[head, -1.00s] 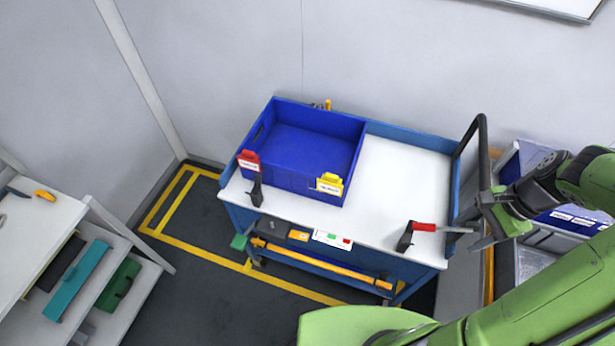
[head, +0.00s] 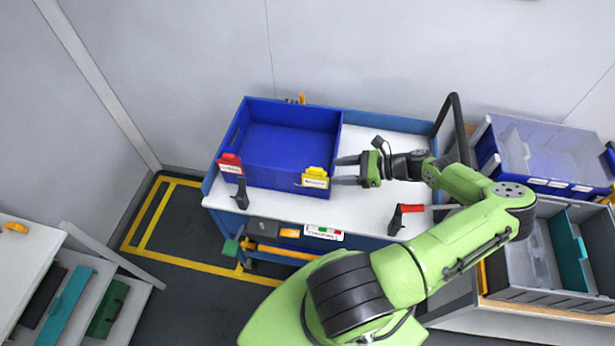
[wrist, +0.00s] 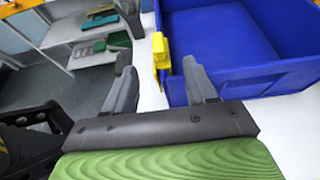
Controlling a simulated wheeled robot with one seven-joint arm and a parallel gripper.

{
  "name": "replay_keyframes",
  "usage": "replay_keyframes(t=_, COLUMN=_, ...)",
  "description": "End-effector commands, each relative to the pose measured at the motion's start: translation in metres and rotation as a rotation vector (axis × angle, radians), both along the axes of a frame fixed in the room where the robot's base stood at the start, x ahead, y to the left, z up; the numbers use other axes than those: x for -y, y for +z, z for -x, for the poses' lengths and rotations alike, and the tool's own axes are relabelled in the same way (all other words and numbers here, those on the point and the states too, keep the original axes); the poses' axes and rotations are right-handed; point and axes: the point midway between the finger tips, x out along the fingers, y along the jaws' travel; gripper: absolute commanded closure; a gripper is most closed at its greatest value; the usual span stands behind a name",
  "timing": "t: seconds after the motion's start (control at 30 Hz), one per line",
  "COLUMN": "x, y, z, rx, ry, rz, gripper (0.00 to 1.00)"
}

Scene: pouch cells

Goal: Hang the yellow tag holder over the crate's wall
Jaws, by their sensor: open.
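The yellow tag holder (head: 315,174), with a white label, is at the blue crate's (head: 265,172) front wall, near its right corner. I cannot tell whether its lip sits over the rim. My gripper (head: 340,171) is open and empty just to its right, fingers pointing left at it. In the wrist view the holder (wrist: 160,52) appears edge-on, between and beyond the two open fingertips (wrist: 158,65). The crate's inside (wrist: 240,35) is to its right. I see no contact between fingers and holder. The crate stands on the white cart top (head: 365,204) and looks empty.
A red tag holder (head: 230,163) is at the crate's front left corner. A black clamp (head: 241,192) stands at the cart's front edge; a red-handled one (head: 396,218) is below my forearm. Grey bins (head: 560,262) stand right of the cart. A shelf (head: 30,262) is at left.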

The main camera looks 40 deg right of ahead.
Motion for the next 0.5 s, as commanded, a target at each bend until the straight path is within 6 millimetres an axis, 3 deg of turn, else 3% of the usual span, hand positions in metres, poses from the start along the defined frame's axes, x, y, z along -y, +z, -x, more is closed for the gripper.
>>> replay_keyframes(t=0.5, x=-0.045, y=-0.034, z=-0.058, rx=0.0, ry=0.003, rz=0.002, gripper=0.44)
